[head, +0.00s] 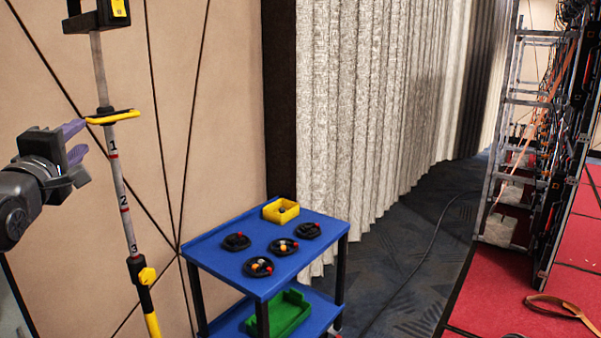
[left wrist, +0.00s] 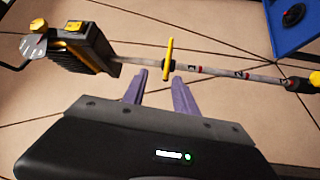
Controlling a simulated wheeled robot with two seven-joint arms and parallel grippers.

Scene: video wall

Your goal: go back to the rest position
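My left gripper (head: 78,143) is at the left of the head view, raised beside a numbered grey pole (head: 118,180). In the left wrist view its two purple fingers (left wrist: 159,92) are spread apart with nothing between them. A yellow crossbar (left wrist: 168,58) on the pole lies just beyond the fingertips; I cannot tell if they touch it. The pole has a black and yellow head (left wrist: 85,48) at its top and a yellow clamp (head: 147,275) lower down. My right gripper is not in view.
A blue cart (head: 215,250) holds several black round parts, a yellow bin (head: 281,210) and, on its lower shelf, a green tray (head: 285,313). A metal rack with cables (head: 530,130) stands at right on red flooring (head: 490,275). A cable crosses the dark carpet (head: 405,270) between them.

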